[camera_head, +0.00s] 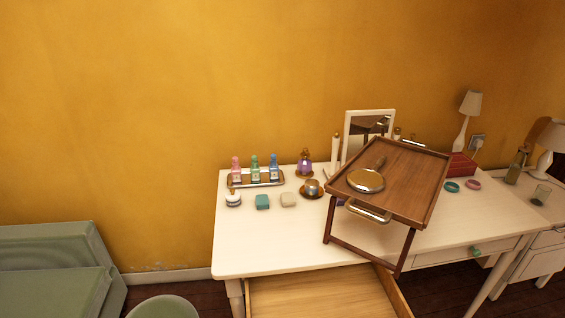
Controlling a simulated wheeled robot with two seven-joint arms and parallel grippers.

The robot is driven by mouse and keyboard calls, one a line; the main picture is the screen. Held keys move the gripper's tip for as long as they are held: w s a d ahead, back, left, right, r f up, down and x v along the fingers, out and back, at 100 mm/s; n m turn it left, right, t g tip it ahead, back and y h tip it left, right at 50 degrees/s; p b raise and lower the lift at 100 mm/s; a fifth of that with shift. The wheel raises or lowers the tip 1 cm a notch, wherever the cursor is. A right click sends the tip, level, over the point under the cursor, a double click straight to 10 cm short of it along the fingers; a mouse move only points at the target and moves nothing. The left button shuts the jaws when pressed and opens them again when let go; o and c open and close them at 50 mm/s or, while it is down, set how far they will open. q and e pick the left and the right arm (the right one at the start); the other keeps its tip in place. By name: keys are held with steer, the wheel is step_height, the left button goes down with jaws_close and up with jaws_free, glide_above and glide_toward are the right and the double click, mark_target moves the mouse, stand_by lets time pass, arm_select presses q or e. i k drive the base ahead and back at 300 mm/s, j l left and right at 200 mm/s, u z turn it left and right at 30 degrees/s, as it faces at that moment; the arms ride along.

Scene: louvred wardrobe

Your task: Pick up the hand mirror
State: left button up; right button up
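The hand mirror (366,181) lies flat on a brown wooden tray table (408,200). Its round gold-rimmed head is at the tray's near left part, and its handle points to the back right. The tray table has dark legs and stands turned at an angle at the white dressing table (270,245). Neither of my grippers is in view, and nothing touches the hand mirror except the tray under it.
An open drawer (315,298) juts out below the tabletop. A tray of bottles (257,182), a purple bottle (305,165) and small jars stand left of the tray table. A standing mirror (366,116) and white lamp (467,112) are behind. The tabletop's front left is clear.

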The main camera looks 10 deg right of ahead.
mark_target(365, 180)
steer(key=z, duration=0.8)
